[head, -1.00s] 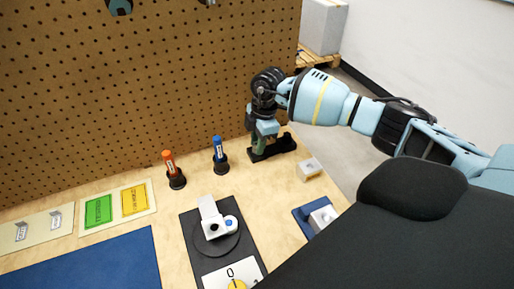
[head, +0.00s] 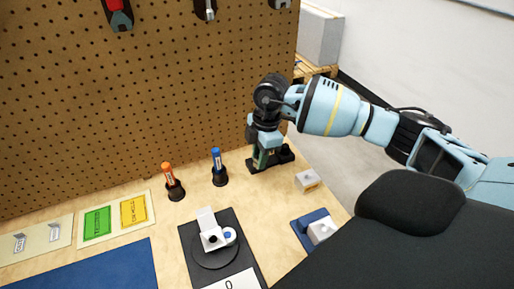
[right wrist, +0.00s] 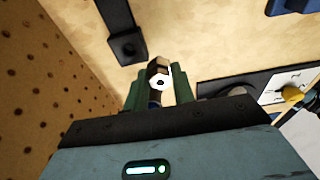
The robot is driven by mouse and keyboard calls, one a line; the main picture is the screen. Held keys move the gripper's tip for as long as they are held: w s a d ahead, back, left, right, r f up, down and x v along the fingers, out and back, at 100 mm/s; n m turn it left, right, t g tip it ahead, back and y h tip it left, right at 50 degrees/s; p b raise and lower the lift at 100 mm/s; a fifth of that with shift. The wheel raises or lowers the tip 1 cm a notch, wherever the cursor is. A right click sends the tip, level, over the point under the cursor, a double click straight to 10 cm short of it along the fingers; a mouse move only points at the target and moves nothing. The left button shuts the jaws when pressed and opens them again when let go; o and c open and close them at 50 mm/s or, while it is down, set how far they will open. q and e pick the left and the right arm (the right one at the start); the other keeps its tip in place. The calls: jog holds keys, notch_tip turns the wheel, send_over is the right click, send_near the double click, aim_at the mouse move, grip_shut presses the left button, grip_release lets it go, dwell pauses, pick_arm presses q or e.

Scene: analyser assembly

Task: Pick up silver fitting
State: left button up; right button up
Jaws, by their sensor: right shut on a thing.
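The silver fitting (right wrist: 158,72) shows in the right wrist view as a shiny hexagonal metal piece with a dark central hole. My right gripper (right wrist: 158,85) is shut on it, with a green finger on each side. In the head view my right gripper (head: 262,158) points down at the black stand (head: 286,155) at the table's back right corner. The fitting is hidden or too small to make out there. I cannot tell whether it is clear of the stand. My left gripper is not in view.
An orange marker (head: 168,175) and a blue marker (head: 216,159) stand in black holders left of the gripper. A small pale block (head: 307,180) lies in front. The pegboard (head: 150,90) rises close behind. A black plate with a white device (head: 212,232) lies nearer.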

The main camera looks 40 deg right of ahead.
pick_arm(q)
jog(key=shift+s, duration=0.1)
pick_arm(e)
jog(key=s+a+r, duration=0.1)
jog(key=s+a, duration=0.4)
jog(key=s, duration=0.5)
